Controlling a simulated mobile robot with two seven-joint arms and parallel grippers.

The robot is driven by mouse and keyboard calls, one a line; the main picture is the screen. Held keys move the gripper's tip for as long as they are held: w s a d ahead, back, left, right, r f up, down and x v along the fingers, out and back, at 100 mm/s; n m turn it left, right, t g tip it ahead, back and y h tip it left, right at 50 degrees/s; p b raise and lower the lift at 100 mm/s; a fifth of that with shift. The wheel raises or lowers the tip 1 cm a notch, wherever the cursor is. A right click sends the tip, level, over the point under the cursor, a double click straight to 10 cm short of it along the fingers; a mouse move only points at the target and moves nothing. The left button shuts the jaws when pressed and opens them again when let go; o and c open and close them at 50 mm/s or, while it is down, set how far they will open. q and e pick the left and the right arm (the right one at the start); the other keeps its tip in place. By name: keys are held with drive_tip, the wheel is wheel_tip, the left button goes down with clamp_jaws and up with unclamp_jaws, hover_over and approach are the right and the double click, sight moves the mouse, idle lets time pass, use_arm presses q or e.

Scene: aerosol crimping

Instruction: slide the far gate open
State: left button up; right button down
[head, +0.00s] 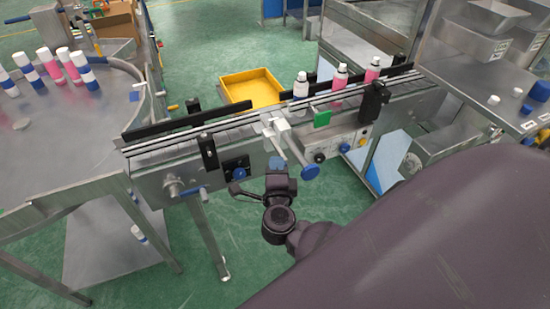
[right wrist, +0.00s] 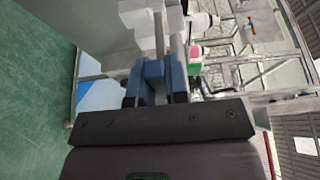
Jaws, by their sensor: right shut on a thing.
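The conveyor (head: 160,152) crosses the middle of the head view. Two white gate blocks (head: 275,122) sit side by side at its near rail, with rods toward me. One rod ends in a round blue knob (head: 310,172), which stands free to the right of my gripper. My right gripper (head: 277,168) is below the blocks, shut on a blue gate knob, mostly hidden in the head view. The right wrist view shows this blue knob (right wrist: 154,70) between the fingers, with a grey rod beyond it. I cannot tell how far either gate is slid. My left gripper is not in view.
A white bottle (head: 300,86) and pink bottles (head: 372,70) stand on the conveyor to the right. A green plate (head: 322,118) and a control box (head: 335,143) are right of the gates. A yellow tray (head: 250,88) lies behind. A round table (head: 60,100) stands left.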

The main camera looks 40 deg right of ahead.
drive_tip(key=shift+s+a+f, duration=0.1)
drive_tip(key=shift+f, duration=0.1)
drive_tip(key=c, duration=1.4)
unclamp_jaws()
drive_tip(key=shift+o, duration=1.4)
drive_tip(key=shift+s+r, duration=0.15)
drive_tip(key=shift+s, duration=0.05)
drive_tip(key=shift+w, duration=0.1)
drive_tip(key=v, duration=1)
drive_tip(key=shift+s+a+b, duration=0.2)
drive_tip(key=shift+s+b, duration=0.1)
drive_tip(key=shift+b, duration=0.15)
